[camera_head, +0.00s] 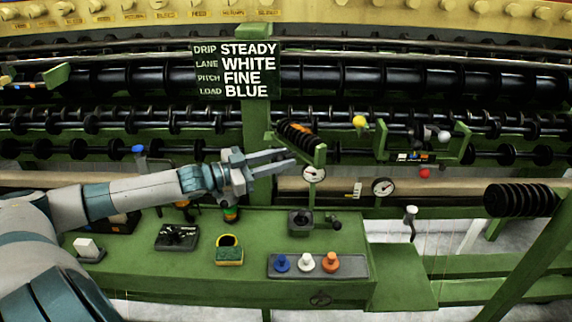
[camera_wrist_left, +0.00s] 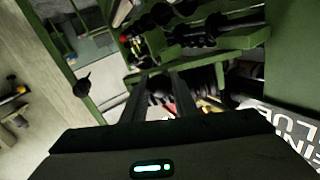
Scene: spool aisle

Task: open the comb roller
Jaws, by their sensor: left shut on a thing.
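The comb roller (camera_head: 298,134) is a short black ribbed roller with orange between its ribs, tilted on a green bracket at the machine's middle. My left gripper (camera_head: 290,157) reaches in from the left, its fingertips at the lower side of the roller and bracket. It is shut on part of this roller assembly; the exact contact is hard to see. In the left wrist view, the two dark fingers (camera_wrist_left: 160,78) point at the green frame, with dark ribs (camera_wrist_left: 207,79) just beyond and to the right. My right gripper is not in view.
A sign (camera_head: 236,70) hangs behind and above. Two gauges (camera_head: 314,174) (camera_head: 383,187) sit below and right of the roller. A green console (camera_head: 190,272) with blue, white and orange knobs (camera_head: 306,263) stands in front. A larger black ribbed roller (camera_head: 522,200) is at right.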

